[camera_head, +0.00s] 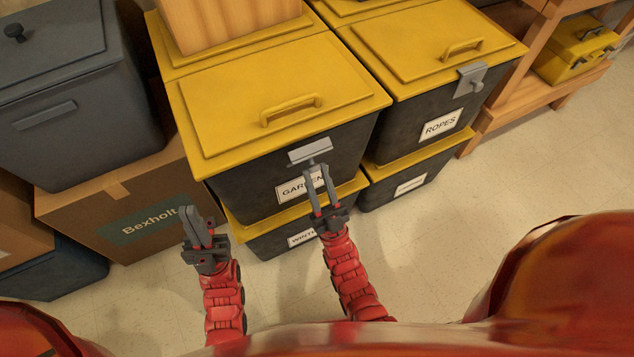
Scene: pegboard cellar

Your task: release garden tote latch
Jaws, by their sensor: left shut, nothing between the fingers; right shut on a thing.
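The garden tote (245,192) is a dark box with a yellow lid (235,95) and a white label reading GARDEN, partly covered by my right gripper. Its grey latch (309,151) sits at the front of the lid's edge. My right gripper (318,168) reaches up from below and is shut on the latch's lower part, which its fingertips partly hide. The lid lies flat on the tote. My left gripper (200,222) is shut and empty, apart from the tote, in front of the cardboard box at the left.
The garden tote stands on a WINTER tote (262,240). The ROPES tote (410,125) stands close at its right, with its own latch (470,79). A Bexholt cardboard box (95,212) and grey bin (75,135) are at the left. A wooden box (225,22) stands behind. Floor (480,200) at right is clear.

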